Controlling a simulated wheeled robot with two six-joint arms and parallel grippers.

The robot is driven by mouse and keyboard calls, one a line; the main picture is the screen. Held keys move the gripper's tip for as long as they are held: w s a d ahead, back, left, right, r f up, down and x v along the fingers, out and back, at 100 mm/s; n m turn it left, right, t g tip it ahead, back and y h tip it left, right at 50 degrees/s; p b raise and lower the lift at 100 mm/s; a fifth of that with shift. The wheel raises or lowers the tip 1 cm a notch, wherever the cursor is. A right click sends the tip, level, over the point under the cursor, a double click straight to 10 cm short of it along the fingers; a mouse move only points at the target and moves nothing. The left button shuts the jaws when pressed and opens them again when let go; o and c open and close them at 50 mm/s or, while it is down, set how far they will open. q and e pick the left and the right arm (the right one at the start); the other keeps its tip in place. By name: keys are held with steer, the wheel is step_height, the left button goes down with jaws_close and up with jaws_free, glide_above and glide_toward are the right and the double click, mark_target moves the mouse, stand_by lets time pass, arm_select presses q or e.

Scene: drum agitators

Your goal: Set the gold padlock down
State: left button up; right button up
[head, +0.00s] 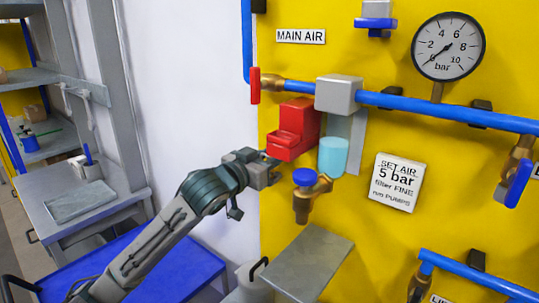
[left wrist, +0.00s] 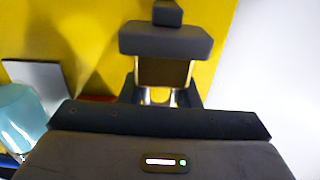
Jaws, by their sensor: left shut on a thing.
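My left gripper (head: 270,165) is just below and left of the red stepped box (head: 292,132) on the yellow panel. I cannot tell whether it touches the box. In the left wrist view the gripper (left wrist: 163,65) is shut on the gold padlock (left wrist: 162,73), whose body looks dark brownish gold between the dark jaws. A pale shackle shows at the body's lower edge in that view. I cannot make out the padlock in the head view. My right gripper is in neither view.
A grey shelf (head: 308,262) juts out below the brass valve with the blue knob (head: 304,177). A cyan bowl (head: 333,156) hangs right of the red box. A blue surface (head: 185,262) lies under my left arm. A grey bench (head: 75,203) stands at left.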

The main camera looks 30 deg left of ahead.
arm_select(q)
steer(key=shift+f, duration=0.2)
steer(key=o, duration=1.1)
steer(key=shift+r, duration=0.1)
